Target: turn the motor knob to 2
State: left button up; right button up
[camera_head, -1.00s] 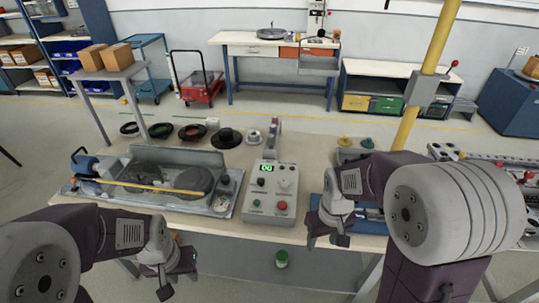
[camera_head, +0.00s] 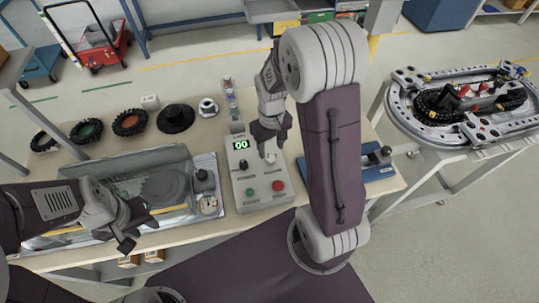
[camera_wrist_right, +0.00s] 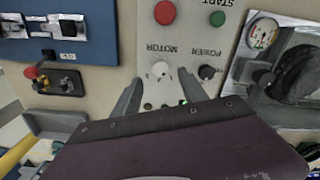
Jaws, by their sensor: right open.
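The control box (camera_head: 258,185) is light grey, with a green display (camera_head: 240,144) reading 00. The white motor knob (camera_wrist_right: 161,69) sits beside the word MOTOR in the right wrist view. The black power knob (camera_wrist_right: 207,72) is to its right there. My right gripper (camera_wrist_right: 161,88) is open, its two fingers on either side of the motor knob in that view, with nothing held. I cannot tell whether they touch it. In the head view, the right gripper (camera_head: 271,140) is over the box's upper right. My left gripper (camera_head: 130,232) hangs near the table's front edge.
The box also has a green start button (camera_head: 250,192) and a red button (camera_head: 278,186). A clear-walled tray (camera_head: 140,185) lies to the left. Black rings (camera_head: 88,131) lie behind it. A blue fixture (camera_head: 365,168) is to the right, beyond my arm.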

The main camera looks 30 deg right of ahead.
aim_at(270, 158)
jog(key=f, duration=0.5)
jog(key=shift+w+f, duration=0.2)
jog(key=shift+w, duration=0.05)
jog(key=shift+s+f, duration=0.15)
jog(key=shift+f, duration=0.35)
jog(key=shift+c, duration=1)
grip_shut()
pick_arm(q)
jog(key=shift+w+f, duration=0.15)
jog(key=shift+w, duration=0.1)
